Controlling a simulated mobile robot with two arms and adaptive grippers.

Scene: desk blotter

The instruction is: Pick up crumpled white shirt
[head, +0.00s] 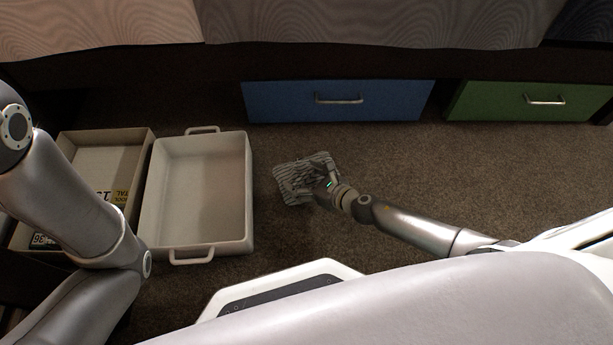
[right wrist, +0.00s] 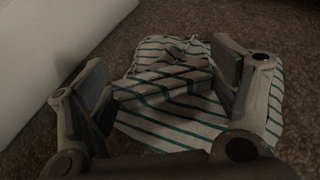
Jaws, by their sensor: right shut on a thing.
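The crumpled shirt (head: 287,171) lies on the brown carpet near the middle of the head view. It is white with thin stripes, which look dark green in the right wrist view (right wrist: 175,118). My right gripper (head: 309,186) reaches it from the right, down at floor level. In the right wrist view a bunched fold of the cloth stands between the two fingers of the right gripper (right wrist: 165,80), which is shut on it. The rest of the shirt spreads flat on the carpet around the fold. My left arm shows at the left, but its gripper is out of view.
An empty white bin (head: 247,200) with handles stands left of the shirt. Beside it is a beige box (head: 146,142) with printed labels inside. A blue drawer (head: 385,101) and a green drawer (head: 490,103) line the back. Carpet (head: 440,170) is clear to the right.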

